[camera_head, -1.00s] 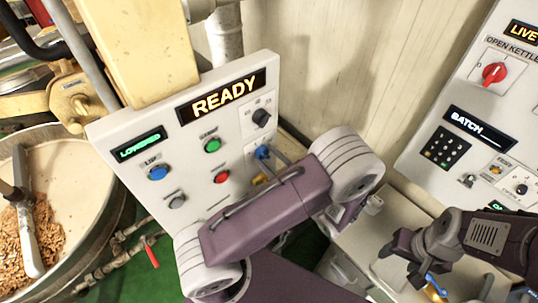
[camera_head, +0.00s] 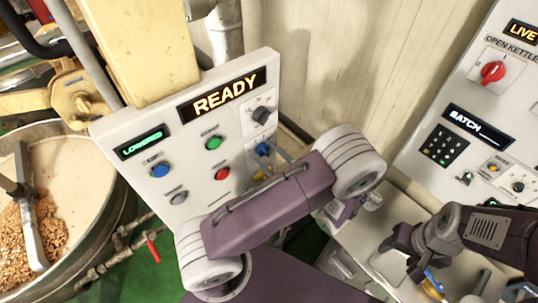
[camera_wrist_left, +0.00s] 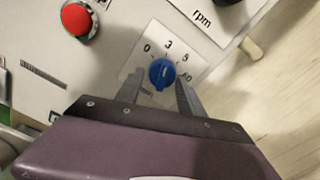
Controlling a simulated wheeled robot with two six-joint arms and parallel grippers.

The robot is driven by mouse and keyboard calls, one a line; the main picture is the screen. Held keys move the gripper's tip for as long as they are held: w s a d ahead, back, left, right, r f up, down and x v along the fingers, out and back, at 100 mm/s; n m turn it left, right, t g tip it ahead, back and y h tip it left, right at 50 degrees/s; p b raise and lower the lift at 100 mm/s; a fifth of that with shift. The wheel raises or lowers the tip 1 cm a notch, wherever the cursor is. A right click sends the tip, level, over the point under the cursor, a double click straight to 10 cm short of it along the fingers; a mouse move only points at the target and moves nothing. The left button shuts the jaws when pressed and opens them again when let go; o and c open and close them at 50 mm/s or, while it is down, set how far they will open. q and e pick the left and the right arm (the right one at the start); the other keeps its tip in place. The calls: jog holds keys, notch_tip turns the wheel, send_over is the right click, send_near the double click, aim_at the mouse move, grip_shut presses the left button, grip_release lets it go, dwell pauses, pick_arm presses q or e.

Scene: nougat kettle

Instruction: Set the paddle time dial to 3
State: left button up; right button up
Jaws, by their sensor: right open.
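My left gripper (camera_wrist_left: 160,92) is open, with one finger on each side of the dial and gaps visible between. In the head view the left gripper (camera_head: 272,160) is mostly hidden by its own arm. My right gripper (camera_head: 392,250) is open and empty at the lower right, away from the dial.
The panel (camera_head: 222,135) also has a READY display (camera_head: 225,93), a green button (camera_head: 213,143), a red button (camera_head: 222,174) and blue and grey buttons. A kettle (camera_head: 70,180) with nuts stands at left. Another control panel (camera_head: 480,100) stands at right.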

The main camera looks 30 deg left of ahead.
pick_arm(q)
jog(key=shift+o, duration=0.4)
jog(key=b+v, duration=0.3)
jog(key=v, duration=0.6)
jog(key=shift+b, duration=0.3)
